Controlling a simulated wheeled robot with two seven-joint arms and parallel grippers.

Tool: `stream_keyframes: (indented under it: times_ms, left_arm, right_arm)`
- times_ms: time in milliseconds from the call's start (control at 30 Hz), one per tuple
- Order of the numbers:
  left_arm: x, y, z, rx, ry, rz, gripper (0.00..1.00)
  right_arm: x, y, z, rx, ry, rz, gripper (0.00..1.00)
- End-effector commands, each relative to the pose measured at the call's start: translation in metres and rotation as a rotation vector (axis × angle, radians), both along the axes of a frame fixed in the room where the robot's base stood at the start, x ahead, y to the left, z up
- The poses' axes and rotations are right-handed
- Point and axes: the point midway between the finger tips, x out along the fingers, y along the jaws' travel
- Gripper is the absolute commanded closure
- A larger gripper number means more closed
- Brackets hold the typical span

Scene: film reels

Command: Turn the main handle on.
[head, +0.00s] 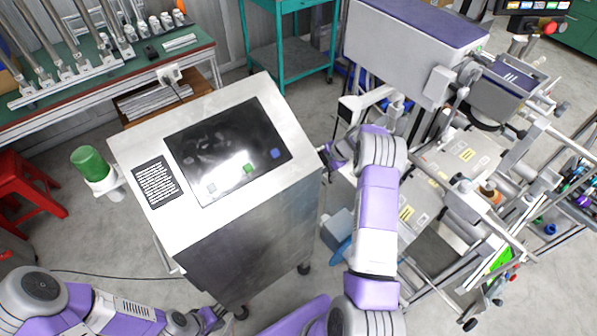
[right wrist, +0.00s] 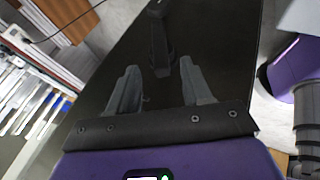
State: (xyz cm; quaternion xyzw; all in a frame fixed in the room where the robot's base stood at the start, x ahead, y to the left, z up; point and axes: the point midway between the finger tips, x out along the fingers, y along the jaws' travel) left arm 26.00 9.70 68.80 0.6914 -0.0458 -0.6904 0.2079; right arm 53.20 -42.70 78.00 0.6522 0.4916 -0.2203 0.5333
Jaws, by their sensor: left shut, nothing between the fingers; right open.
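The main handle (right wrist: 158,38) appears in the right wrist view as a black upright lever on a dark panel (right wrist: 215,45). My right gripper (right wrist: 158,68) is open, and its two grey fingers point toward the lever, one to each side of its line. I cannot tell whether they touch it. In the head view my right arm reaches to the right side of the metal console (head: 245,235); the handle itself is hidden there. My left gripper (head: 218,314) is low at the bottom edge of the head view, in front of the console, shut and empty.
The console top holds a dark screen (head: 228,150) and a text label (head: 157,182). A green cup (head: 89,162) hangs at its left. A large machine (head: 415,50) with rails stands close on the right. A workbench (head: 60,100) and red stool (head: 32,185) are at left.

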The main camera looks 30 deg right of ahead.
Motion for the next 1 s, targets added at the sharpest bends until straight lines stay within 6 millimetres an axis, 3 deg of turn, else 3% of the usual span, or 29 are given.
stream_keyframes:
  times_ms: [133,500,900,1000]
  left_arm:
    - [0.0,0.0,-0.002,0.0,0.0,0.0,1.0]
    - [0.0,0.0,-0.016,0.0,0.001,0.001,1.0]
    - [0.0,0.0,-0.017,0.0,0.0,0.001,1.0]
    - [0.0,0.0,-0.017,0.0,0.0,0.0,1.0]
  right_arm:
    - [0.001,0.004,-0.006,0.002,0.007,0.023,0.51]
    - [0.025,0.027,-0.051,0.003,0.005,0.021,0.51]
    - [0.029,0.031,-0.058,0.001,0.004,0.019,0.51]
    - [0.029,0.031,-0.058,0.001,0.004,0.019,0.63]
